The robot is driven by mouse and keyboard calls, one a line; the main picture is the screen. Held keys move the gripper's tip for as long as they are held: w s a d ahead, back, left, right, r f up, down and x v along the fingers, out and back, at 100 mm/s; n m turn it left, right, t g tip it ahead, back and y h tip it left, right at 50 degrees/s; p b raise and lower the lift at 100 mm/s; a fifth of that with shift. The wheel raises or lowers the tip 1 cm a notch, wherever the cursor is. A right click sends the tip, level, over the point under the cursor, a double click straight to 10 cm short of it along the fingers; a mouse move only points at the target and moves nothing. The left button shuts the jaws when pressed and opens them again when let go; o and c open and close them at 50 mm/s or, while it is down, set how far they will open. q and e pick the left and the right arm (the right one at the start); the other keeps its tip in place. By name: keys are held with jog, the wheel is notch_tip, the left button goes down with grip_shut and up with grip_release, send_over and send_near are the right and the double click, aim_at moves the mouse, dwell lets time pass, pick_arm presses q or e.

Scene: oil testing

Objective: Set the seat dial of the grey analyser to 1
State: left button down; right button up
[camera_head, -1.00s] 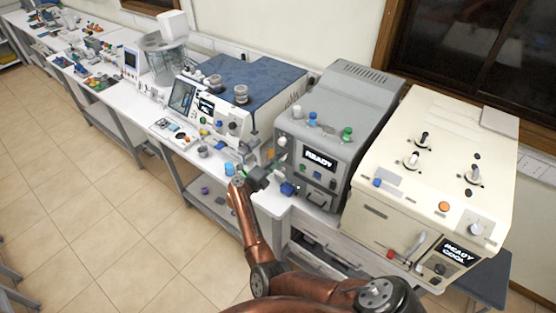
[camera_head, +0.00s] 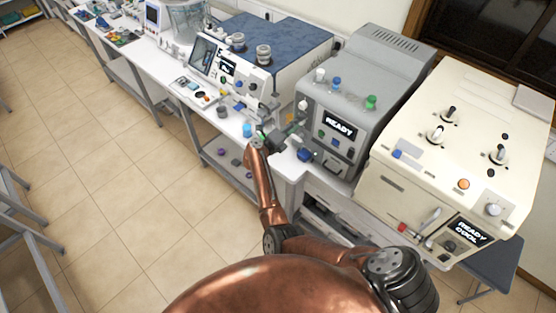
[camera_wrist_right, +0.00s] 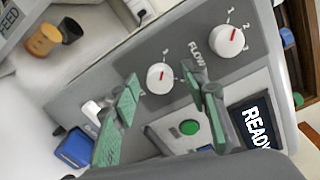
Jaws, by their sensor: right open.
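The grey analyser (camera_head: 385,75) stands right of centre in the head view, its screen reading READY. The right wrist view shows two white dials with red marks on its panel. The upper one (camera_wrist_right: 229,41) has FLOW beside it and the numbers 1, 2, 3. The lower one (camera_wrist_right: 160,79) shows a 1 nearby; its other numbers and any label are hidden by my fingers, so I cannot read its name. My right gripper (camera_wrist_right: 161,70) is open, its green fingers on either side of the lower dial; contact cannot be told. It is small in the head view (camera_head: 273,138). My left gripper is out of view.
A green button (camera_wrist_right: 189,128) and the READY screen (camera_wrist_right: 257,127) lie near the right finger. A blue object (camera_wrist_right: 74,148) is left of the fingers. A cream machine (camera_head: 460,130) stands right of the analyser, a blue-topped one (camera_head: 280,42) left.

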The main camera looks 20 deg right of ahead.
jog(key=m+b, duration=0.2)
jog(key=m, duration=0.1)
jog(key=m+b, duration=0.2)
jog(key=m, duration=0.2)
jog(key=m+b, duration=0.2)
jog(key=m, duration=0.1)
jog(key=shift+s+d+f+t+b, duration=0.15)
jog(key=shift+f+t+b, duration=0.1)
jog(key=shift+t+b, duration=0.15)
jog(key=m+b, duration=0.1)
jog(key=m, duration=0.2)
jog(key=m+b, duration=0.1)
jog(key=m, duration=0.1)
jog(key=shift+r+m, duration=0.2)
jog(key=shift+m, duration=0.2)
jog(key=b+v, duration=0.2)
jog(key=v, duration=0.6)
jog(key=s+a+f+m+t+y, duration=0.2)
jog(key=a+f+m+t+y, duration=0.3)
jog(key=f+m+y, duration=0.3)
jog(key=s+a+f+m+t+y+b, duration=0.1)
jog(key=s+a+f+m+t+y, duration=0.1)
jog(key=a+f+m+t+y, duration=0.3)
jog(key=shift+a+f+m+y, duration=0.1)
jog(key=shift+f+m+y, duration=0.9)
jog(key=shift+f+m, duration=3.1)
jog(key=shift+a+f+m+y, duration=0.1)
jog(key=shift+f+m+y, duration=1.1)
jog(key=shift+m, duration=5.5)
